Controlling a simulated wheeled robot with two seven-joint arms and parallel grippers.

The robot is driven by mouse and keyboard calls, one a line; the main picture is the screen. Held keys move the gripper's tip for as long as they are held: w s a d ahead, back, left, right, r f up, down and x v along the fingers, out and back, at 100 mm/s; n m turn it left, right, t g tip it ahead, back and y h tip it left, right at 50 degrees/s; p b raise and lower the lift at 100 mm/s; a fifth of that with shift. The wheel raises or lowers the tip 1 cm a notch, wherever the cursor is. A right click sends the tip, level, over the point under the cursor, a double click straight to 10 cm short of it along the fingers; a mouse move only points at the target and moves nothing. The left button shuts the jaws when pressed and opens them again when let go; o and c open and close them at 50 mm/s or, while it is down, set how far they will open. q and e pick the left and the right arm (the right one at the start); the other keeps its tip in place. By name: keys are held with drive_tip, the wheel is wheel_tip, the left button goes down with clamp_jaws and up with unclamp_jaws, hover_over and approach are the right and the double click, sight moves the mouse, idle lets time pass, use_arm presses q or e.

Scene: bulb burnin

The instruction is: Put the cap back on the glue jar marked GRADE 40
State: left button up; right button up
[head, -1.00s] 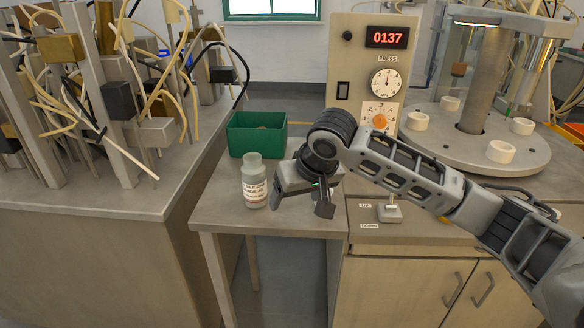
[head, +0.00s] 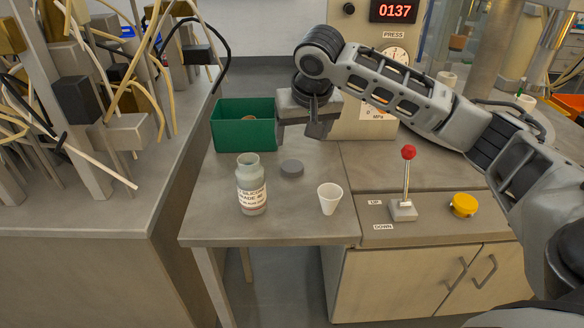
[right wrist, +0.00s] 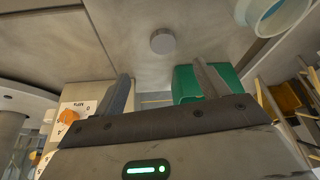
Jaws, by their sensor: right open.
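The glue jar (head: 252,190) stands upright and uncapped on the small table in the head view. Its label seems to read GRADE 40, though the print is small. Its open mouth shows at the top right of the right wrist view (right wrist: 272,14). A flat grey round cap (head: 291,169) lies on the table just right of and behind the jar; it also shows in the right wrist view (right wrist: 163,42). My right gripper (head: 298,132) is open and empty, behind and above the cap, apart from it. My left gripper is not in view.
A green bin (head: 244,134) stands behind the jar. A white cup (head: 330,198) stands to the right of the cap. A red-knobbed lever (head: 407,180) and a yellow button (head: 463,205) are farther right. Wired racks (head: 95,110) stand at the left.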

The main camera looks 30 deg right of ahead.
hover_over(293, 167)
drive_tip(key=s, duration=0.3)
drive_tip(key=f, duration=0.6)
drive_tip(key=shift+w+a+f, duration=0.15)
drive_tip(key=shift+a+f, duration=0.05)
drive_tip(key=shift+f, duration=0.15)
drive_tip(key=shift+a+x, duration=0.2)
drive_tip(key=shift+x, duration=2.35)
drive_tip(key=shift+w, duration=0.15)
drive_tip(key=c, duration=1)
